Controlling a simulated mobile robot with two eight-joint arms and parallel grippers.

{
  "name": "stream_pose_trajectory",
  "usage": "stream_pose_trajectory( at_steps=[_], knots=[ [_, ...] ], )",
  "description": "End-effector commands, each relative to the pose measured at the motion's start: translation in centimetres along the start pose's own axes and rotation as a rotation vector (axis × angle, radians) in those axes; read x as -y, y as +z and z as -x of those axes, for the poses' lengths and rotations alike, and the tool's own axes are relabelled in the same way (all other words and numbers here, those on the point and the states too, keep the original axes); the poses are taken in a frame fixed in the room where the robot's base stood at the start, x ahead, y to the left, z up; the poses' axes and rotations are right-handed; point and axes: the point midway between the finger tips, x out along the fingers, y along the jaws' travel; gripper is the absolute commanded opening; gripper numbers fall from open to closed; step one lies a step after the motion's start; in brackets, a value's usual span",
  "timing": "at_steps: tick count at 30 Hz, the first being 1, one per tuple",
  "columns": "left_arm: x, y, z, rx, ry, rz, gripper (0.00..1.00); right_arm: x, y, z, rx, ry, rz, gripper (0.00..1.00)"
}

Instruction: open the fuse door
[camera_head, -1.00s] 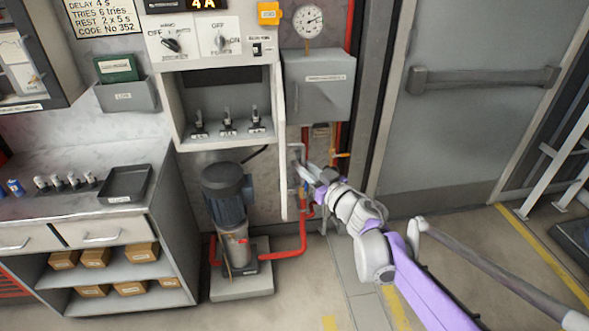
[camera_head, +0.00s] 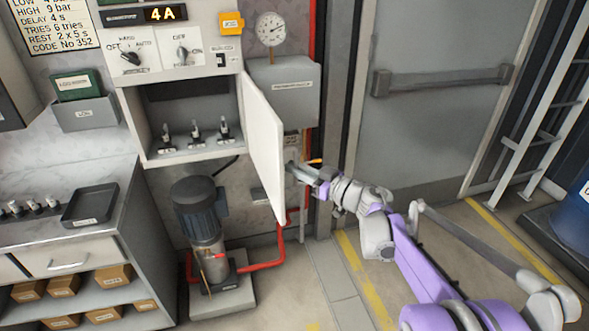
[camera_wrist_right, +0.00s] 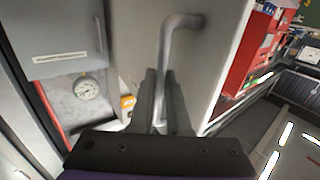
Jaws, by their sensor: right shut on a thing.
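The white fuse door (camera_head: 265,145) stands swung open at the right side of the fuse box (camera_head: 150,130), with its inner face toward the head camera. Three fuses (camera_head: 195,133) with dark levers stand inside the open box. My right gripper (camera_head: 297,172) is at the outer side of the door, near its free edge. In the right wrist view, the fingers (camera_wrist_right: 160,92) are shut on the grey bar handle (camera_wrist_right: 168,50) of the door (camera_wrist_right: 207,65). In the head view the handle is hidden. My left gripper is not in view.
A grey box (camera_head: 285,90) with a gauge (camera_head: 271,29) above it is on the wall behind the door. A pump (camera_head: 200,225) with red pipes stands below the fuse box. A black tray (camera_head: 90,205) lies on the left counter.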

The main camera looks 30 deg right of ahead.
Motion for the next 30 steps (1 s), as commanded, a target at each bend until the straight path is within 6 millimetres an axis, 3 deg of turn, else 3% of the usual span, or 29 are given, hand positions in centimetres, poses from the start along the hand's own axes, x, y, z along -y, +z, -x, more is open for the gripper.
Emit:
stream_pose_trajectory(
  at_steps=[1, 2, 6, 17, 30],
  knots=[
    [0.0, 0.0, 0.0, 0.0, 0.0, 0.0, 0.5, 0.0, -0.1, 0.0, -0.002, 0.001, -0.001, 0.0],
    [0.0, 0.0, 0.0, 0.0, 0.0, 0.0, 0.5, 0.0, -0.1, 0.0, -0.002, 0.001, -0.001, 0.2],
    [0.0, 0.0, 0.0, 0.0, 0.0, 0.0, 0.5, 0.0, -0.1, 0.0, -0.001, 0.001, -0.001, 0.45],
    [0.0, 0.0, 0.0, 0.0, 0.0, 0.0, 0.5, 0.0, 0.0, 0.5, -0.001, 0.002, 0.0, 0.45],
    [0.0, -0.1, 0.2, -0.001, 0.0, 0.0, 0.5, -0.1, -0.1, 8.4, -0.001, 0.005, 0.0, 0.45]
  ],
)
